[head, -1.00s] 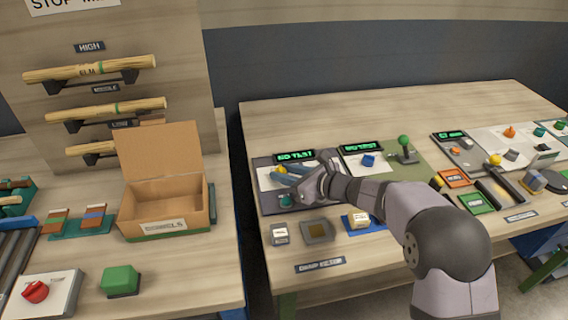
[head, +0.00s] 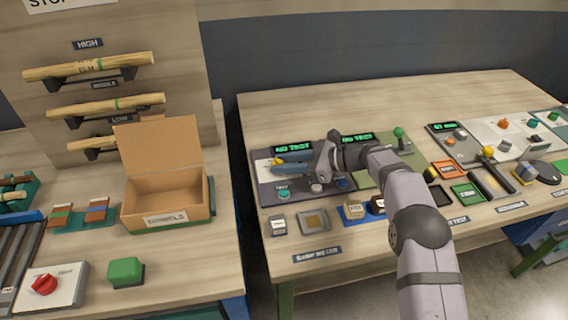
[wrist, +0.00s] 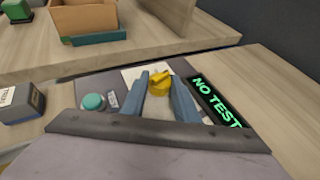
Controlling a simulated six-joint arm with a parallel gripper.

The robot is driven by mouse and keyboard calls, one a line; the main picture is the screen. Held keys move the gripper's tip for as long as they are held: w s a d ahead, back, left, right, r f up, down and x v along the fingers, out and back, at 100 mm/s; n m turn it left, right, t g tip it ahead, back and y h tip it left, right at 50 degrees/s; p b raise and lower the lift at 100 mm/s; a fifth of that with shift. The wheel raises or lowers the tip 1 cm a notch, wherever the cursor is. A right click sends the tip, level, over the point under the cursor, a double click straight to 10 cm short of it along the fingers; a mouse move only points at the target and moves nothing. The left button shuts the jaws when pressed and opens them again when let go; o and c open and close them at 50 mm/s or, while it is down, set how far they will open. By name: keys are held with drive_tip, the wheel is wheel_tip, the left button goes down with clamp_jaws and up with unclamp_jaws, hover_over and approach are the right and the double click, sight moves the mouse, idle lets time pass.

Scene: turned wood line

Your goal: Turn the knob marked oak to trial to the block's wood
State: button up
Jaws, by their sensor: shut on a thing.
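A yellow knob (wrist: 160,82) stands on a pale plate of the left meter panel, beside a green display reading NO TEST (wrist: 216,101). It also shows in the head view (head: 277,161), partly behind my fingers. My gripper (wrist: 157,84) has its blue fingers on both sides of the knob, shut on it. The plate's marks around the knob are too small to read. A pale block (head: 355,208) with an unreadable label sits on a blue base in front of the panel.
A teal button (wrist: 93,102) is beside my left finger in the wrist view. A small grey labelled box (head: 279,224) and a brown square pad (head: 314,222) stand in front. A green lever (head: 399,134) is to the right. An open cardboard box (head: 166,185) is on the left bench.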

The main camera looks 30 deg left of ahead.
idle(0.6)
drive_tip(key=o, duration=1.1)
drive_tip(key=shift+r, duration=0.1)
drive_tip(key=shift+c, duration=0.2)
drive_tip(key=shift+w+d, duration=0.15)
drive_tip(key=shift+d, duration=0.25)
drive_tip(key=b+v, duration=0.1)
drive_tip(key=v, duration=0.5)
drive_tip(key=shift+a+r+b, duration=0.1)
drive_tip(key=shift+b, duration=0.2)
drive_tip(key=shift+d+r, duration=0.1)
drive_tip(key=shift+d, duration=0.1)
